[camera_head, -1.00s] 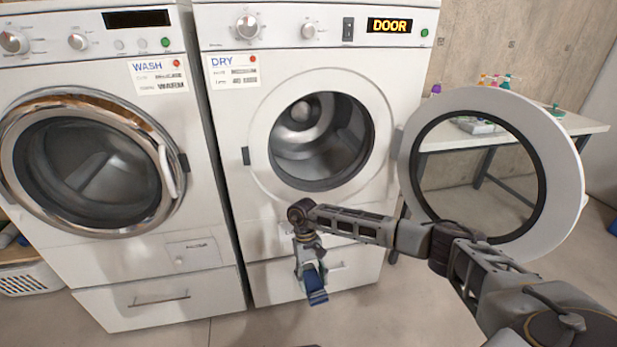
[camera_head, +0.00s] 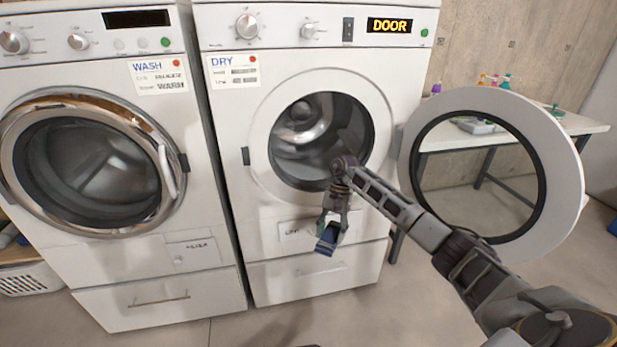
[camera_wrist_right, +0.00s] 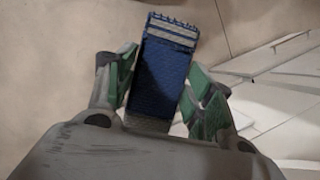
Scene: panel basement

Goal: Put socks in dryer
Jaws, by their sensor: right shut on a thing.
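A blue sock (camera_head: 327,240) with pale stripes at one end is held by my right gripper (camera_head: 330,224). The gripper points down in front of the dryer, below its round opening. In the right wrist view the sock (camera_wrist_right: 165,75) sits between the green finger pads of the gripper (camera_wrist_right: 170,88). The dryer (camera_head: 232,120) on the right is labelled DRY and its display reads DOOR. Its door (camera_head: 573,165) stands wide open to the right. The drum (camera_head: 310,135) shows, with my forearm covering its lower right; I see no sock in the visible part. My left gripper is not in view.
A washer (camera_head: 60,250) with its round door shut stands left of the dryer. A white table (camera_head: 592,127) with small coloured bottles is behind the open dryer door. A white basket (camera_head: 30,280) is at the far left. The floor before the machines looks clear.

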